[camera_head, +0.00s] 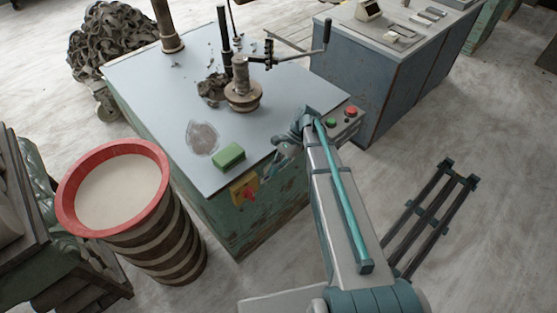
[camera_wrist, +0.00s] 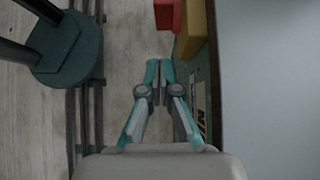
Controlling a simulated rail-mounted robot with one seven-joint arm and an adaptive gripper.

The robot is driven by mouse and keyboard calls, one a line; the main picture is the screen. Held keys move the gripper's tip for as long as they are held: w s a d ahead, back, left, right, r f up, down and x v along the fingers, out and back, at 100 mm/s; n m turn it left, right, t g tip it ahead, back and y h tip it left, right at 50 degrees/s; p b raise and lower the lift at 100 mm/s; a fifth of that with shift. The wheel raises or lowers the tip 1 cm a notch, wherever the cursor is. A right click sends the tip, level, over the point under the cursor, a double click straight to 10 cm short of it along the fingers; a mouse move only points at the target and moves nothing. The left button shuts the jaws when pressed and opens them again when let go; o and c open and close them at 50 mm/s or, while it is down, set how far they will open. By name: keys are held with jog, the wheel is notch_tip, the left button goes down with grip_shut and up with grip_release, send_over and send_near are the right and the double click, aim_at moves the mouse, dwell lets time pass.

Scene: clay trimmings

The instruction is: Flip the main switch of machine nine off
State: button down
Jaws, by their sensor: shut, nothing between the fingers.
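The main switch (camera_head: 249,194) is a red knob on a yellow plate (camera_head: 236,190) on the machine's front side, near the corner. In the wrist view the red switch (camera_wrist: 167,14) and yellow plate (camera_wrist: 194,30) show at the top, cut off by the edge. My gripper (camera_wrist: 159,66) is shut and empty, beside the machine's side and apart from the switch. In the head view my gripper (camera_head: 268,174) is right of the switch. The machine (camera_head: 165,85) has a grey top and worn green sides. A label (camera_wrist: 201,108) on its side is partly hidden by a finger.
A green block (camera_head: 228,156) lies on the machine top near the edge. Green and red buttons (camera_head: 341,117) sit near my arm. A red-rimmed barrel (camera_head: 150,235) stands left of the switch. A dark rack (camera_head: 430,215) lies right on open floor.

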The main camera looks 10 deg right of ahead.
aim_at(254, 194)
jog(key=shift+s+a+f+p, duration=0.35)
jog(key=shift+s+a+f, duration=0.2)
jog(key=shift+a, duration=0.45)
jog(key=shift+s+a+f+p, duration=0.35)
jog(key=shift+s+a, duration=0.3)
jog(key=shift+a, duration=0.35)
jog(key=shift+s+a+f+p, duration=0.3)
jog(key=shift+s+a+f, duration=0.3)
jog(key=shift+a, duration=0.4)
jog(key=shift+d+r, duration=0.1)
jog(key=shift+r, duration=0.05)
